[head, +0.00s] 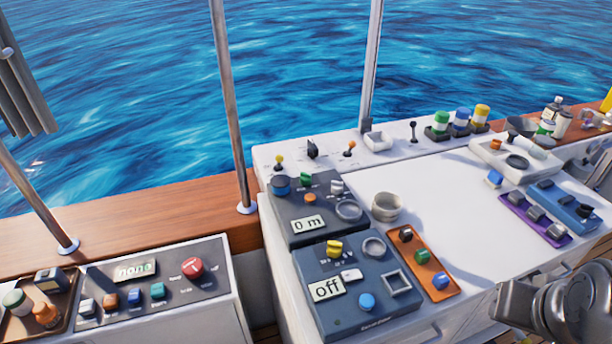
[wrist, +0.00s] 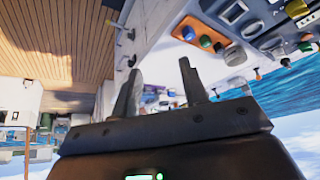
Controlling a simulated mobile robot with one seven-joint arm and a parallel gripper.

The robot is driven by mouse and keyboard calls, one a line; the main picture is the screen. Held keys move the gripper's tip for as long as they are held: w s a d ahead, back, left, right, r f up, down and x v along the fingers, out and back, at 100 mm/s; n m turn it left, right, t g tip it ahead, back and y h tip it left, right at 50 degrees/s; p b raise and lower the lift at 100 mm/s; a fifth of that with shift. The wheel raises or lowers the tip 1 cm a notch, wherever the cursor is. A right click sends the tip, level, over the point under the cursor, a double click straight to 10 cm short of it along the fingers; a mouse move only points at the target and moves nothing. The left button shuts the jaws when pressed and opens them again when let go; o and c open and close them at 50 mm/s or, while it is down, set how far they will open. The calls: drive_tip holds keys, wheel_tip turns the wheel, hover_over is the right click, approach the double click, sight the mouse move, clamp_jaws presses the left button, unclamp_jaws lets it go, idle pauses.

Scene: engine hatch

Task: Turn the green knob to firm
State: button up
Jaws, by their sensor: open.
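A green knob (head: 423,256) sits in the middle of an orange panel (head: 407,267), between a dark knob (head: 405,234) and a blue knob (head: 440,281). Its pointer direction and any setting labels are too small to read. In the wrist view the green knob (wrist: 206,42) also shows on the panel, at upper right. My gripper (wrist: 160,72) is open and empty, its two fingers apart and well away from the knob. In the head view only part of my arm shows at the lower right; the fingers are out of frame.
Dark panels reading "0 m" (head: 308,223) and "off" (head: 327,289) stand left of the orange panel. Another green knob (head: 305,179) is on the "0 m" panel. A round cup (head: 386,206) stands behind.

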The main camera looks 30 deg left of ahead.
drive_tip(key=shift+o, duration=0.8)
drive_tip(key=shift+w+a+r, duration=0.15)
drive_tip(key=shift+w+r, duration=0.05)
drive_tip(key=shift+w, duration=0.1)
drive_tip(key=shift+o, duration=0.4)
drive_tip(key=w+a+r+n, duration=0.1)
drive_tip(key=w+a+r, duration=0.1)
drive_tip(key=w, duration=0.3)
drive_tip(key=w+a+r+n+y, duration=0.1)
drive_tip(key=w+a+r, duration=0.1)
drive_tip(key=w+a, duration=0.3)
drive_tip(key=shift+w+r+n+g, duration=0.2)
drive_tip(key=shift+w+n+g, duration=0.1)
drive_tip(key=shift+w, duration=0.3)
drive_tip(key=n+g+y, duration=0.2)
drive_tip(key=n, duration=0.4)
hover_over(306, 175)
drive_tip(key=s+d, duration=0.3)
wheel_tip(306, 175, down, 12)
drive_tip(key=x, duration=0.9)
drive_tip(key=shift+w+a+f, duration=0.15)
drive_tip(key=shift+w+a, duration=0.15)
drive_tip(key=shift+w, duration=0.1)
drive_tip(key=shift+c, duration=0.4)
drive_tip(key=c, duration=0.9)
